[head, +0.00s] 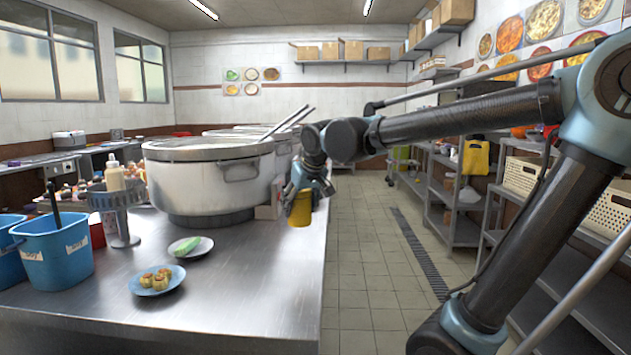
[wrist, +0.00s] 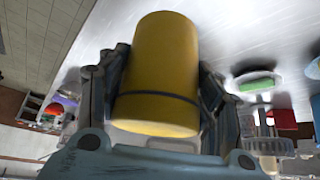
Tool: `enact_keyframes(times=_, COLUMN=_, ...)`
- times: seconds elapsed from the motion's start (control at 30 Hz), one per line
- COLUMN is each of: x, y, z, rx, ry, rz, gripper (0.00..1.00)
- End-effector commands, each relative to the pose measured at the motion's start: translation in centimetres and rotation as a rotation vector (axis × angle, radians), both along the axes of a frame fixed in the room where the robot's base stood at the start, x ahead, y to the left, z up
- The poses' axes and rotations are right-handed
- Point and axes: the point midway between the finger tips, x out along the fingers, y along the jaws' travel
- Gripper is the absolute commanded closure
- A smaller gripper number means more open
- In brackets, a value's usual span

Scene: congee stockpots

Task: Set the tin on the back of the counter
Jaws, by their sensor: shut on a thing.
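The yellow tin (head: 300,209) is held in my gripper (head: 307,187) at the right edge of the steel counter (head: 240,290), beside the large stockpot. In the wrist view the tin (wrist: 160,75) fills the middle, with a dark band around it. The fingers of my gripper (wrist: 161,85) are closed on both its sides. I cannot tell whether the tin touches the counter. The back of the counter is largely hidden behind the pots.
A large stockpot (head: 208,178) stands left of the tin, with more pots behind it. A green item on a plate (head: 203,248), a blue plate of small pastries (head: 157,290) and blue buckets (head: 62,258) stand on the left. The counter's front right is clear.

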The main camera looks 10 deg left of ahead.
Motion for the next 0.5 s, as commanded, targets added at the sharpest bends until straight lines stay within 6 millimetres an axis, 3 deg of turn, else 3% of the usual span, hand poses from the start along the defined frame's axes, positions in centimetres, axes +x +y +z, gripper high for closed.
enact_keyframes(times=0.5, x=12.2, y=2.7, z=0.2, rx=0.001, ry=0.0, rz=-0.157, gripper=0.74)
